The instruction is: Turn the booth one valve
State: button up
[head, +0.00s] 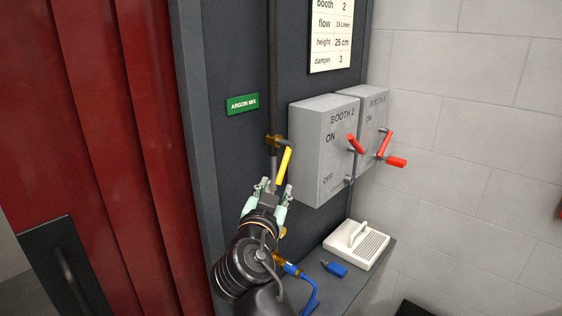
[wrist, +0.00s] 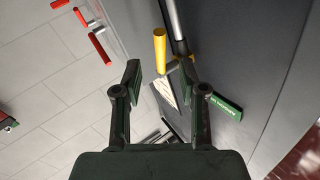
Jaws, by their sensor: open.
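A valve with a yellow lever handle (head: 285,163) and a brass body (head: 274,140) sits on a thin vertical pipe on the dark panel. The handle hangs down, tilted slightly away from the pipe. No booth number shows on the valve. My gripper (head: 274,188) is just below the handle, fingers pointing up at it. In the wrist view the yellow handle (wrist: 159,48) lies ahead of and between the two fingertips (wrist: 160,76). The jaws are open and empty. Whether a finger touches the handle cannot be told.
Right of the valve are two grey switch boxes, one marked BOOTH 2 (head: 318,160), with red levers (head: 356,144). A green ARGON MIX sign (head: 242,104) is left of the pipe. Below, a ledge (head: 352,284) holds a white device (head: 356,245) and a blue item (head: 334,268). A red curtain (head: 100,150) hangs left.

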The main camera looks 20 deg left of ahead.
aim_at(280, 176)
jog(key=w, duration=0.2)
jog(key=w+p, duration=0.1)
jog(key=w, duration=0.2)
jog(key=w+a+p, duration=0.1)
jog(key=w, duration=0.2)
jog(key=shift+s, duration=0.1)
grip_shut()
